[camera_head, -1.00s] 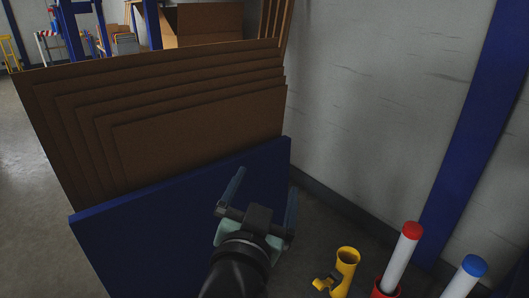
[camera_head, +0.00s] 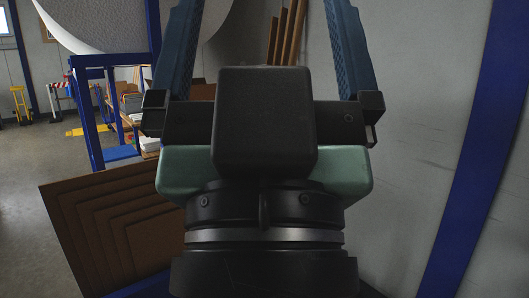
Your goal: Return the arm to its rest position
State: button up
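My gripper (camera_head: 262,30) is raised large and close in front of the camera, in the middle of the picture. Its two blue fingers are spread wide apart and point up. Their tips run past the top edge of the picture. No object shows between the fingers. My wrist and gripper body hide much of the scene behind them.
Several brown boards (camera_head: 75,220) lean in a stack at lower left, partly hidden by my wrist. Behind them stands a blue-framed rack (camera_head: 90,125). A large pale rounded sheet (camera_head: 100,20) is at upper left. A grey wall (camera_head: 430,90) with a blue post (camera_head: 480,150) is at right.

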notch_tip(320, 180, up, 20)
jog(key=p, duration=1.7)
jog(key=shift+p, duration=0.35)
